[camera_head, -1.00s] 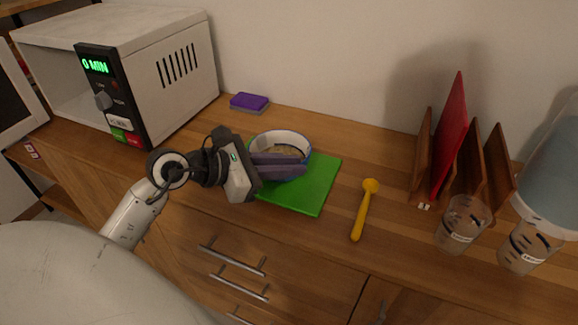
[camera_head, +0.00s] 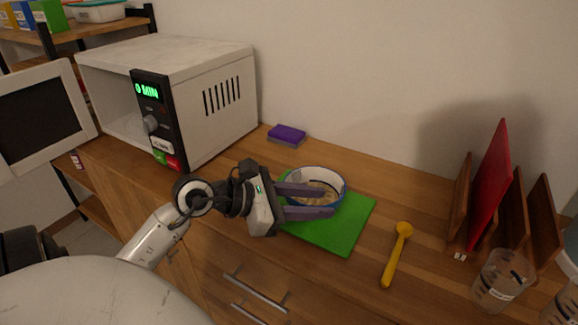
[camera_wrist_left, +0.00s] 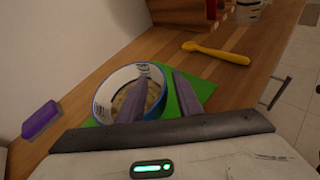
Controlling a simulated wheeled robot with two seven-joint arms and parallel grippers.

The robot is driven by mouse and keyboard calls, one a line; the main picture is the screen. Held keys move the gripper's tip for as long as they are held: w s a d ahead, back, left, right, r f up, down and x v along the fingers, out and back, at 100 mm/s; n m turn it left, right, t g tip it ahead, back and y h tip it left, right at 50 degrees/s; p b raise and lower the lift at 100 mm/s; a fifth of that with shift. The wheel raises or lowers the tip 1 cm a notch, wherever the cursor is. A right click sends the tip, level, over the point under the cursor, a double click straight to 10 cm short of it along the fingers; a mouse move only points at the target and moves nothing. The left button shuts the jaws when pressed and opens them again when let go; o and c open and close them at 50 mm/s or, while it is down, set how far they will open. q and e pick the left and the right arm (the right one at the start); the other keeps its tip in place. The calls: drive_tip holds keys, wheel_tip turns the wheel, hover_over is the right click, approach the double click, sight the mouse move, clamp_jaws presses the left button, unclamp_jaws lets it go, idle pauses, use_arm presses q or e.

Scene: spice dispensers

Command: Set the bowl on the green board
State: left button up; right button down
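The bowl (camera_head: 336,178) is white with a blue rim and holds pale contents. It sits upright on the back part of the green board (camera_head: 345,237), partly hidden by my fingers in the head view. My left gripper (camera_head: 332,201) is open at the bowl's near side. In the left wrist view, one finger reaches over the inside of the bowl (camera_wrist_left: 101,110) and the other is outside its wall, over the green board (camera_wrist_left: 205,90), with a gap between the fingers (camera_wrist_left: 162,76). My right gripper is not in view.
A yellow spoon (camera_head: 396,257) lies right of the board. A purple sponge (camera_head: 287,134) lies behind the bowl. A white microwave (camera_head: 215,70) stands at the left. A wooden rack with a red board (camera_head: 491,185) and a clear measuring cup (camera_head: 500,283) stand at the right.

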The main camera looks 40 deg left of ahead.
use_arm(q)
drive_tip(key=v, duration=1)
drive_tip(key=shift+b, duration=0.3)
drive_tip(key=shift+s, duration=0.1)
